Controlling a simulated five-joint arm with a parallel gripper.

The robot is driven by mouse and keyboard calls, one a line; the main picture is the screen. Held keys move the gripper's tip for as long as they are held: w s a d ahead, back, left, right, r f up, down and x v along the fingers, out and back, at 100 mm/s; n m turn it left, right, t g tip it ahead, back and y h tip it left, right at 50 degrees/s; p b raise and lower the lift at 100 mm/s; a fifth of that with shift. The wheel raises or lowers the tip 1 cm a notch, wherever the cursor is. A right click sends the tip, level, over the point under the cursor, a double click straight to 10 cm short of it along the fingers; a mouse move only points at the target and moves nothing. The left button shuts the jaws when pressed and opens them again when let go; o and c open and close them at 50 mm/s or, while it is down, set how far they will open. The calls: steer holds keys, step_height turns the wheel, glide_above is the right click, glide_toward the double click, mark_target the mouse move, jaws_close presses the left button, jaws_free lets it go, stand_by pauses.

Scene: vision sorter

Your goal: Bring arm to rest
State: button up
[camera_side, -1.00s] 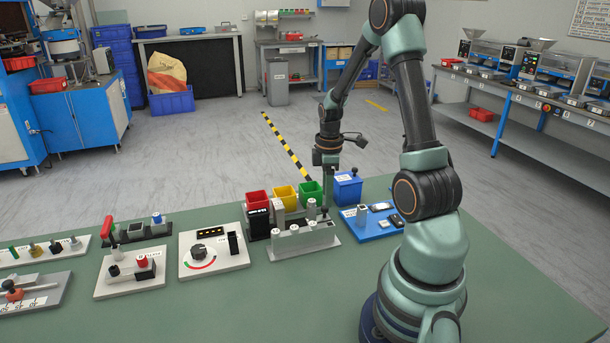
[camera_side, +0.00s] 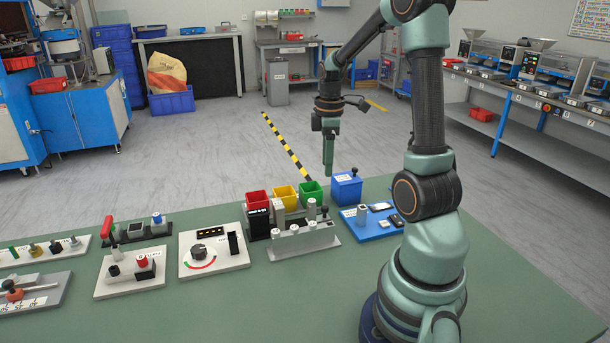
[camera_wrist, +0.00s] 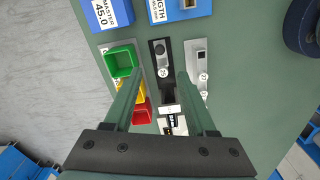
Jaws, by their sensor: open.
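My gripper (camera_side: 328,158) hangs pointing down in the side view, above and behind the green bin (camera_side: 312,192), with nothing under its tips touching. In the wrist view my gripper (camera_wrist: 168,85) shows two fingers spread apart with no object held between them. The sorter's red bin (camera_side: 257,200), yellow bin (camera_side: 285,196) and green bin stand in a row. In front is a grey block fixture (camera_side: 303,240) with several small posts. In the wrist view the fingers partly cover the yellow and red bins.
A blue box (camera_side: 346,188) and a blue tray (camera_side: 372,229) with small parts stand right of the sorter. A dial panel (camera_side: 213,252) and a red-lever fixture (camera_side: 133,233) lie to the left. The green table (camera_side: 250,310) is bare along the front.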

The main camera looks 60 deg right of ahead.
steer(key=a+r+m+t, duration=0.2)
steer(key=a+r+m, duration=0.1)
steer(key=a, duration=1)
steer(key=w+a+r+m+t, duration=0.1)
steer(key=a+r, duration=0.5)
steer(key=a, duration=0.7)
steer(key=m+t, duration=0.1)
steer(key=t, duration=0.1)
steer(key=shift+r+m+t, duration=0.15)
steer(key=shift+m+t, duration=0.15)
steer(key=shift+m, duration=0.1)
steer(key=shift+d, duration=0.1)
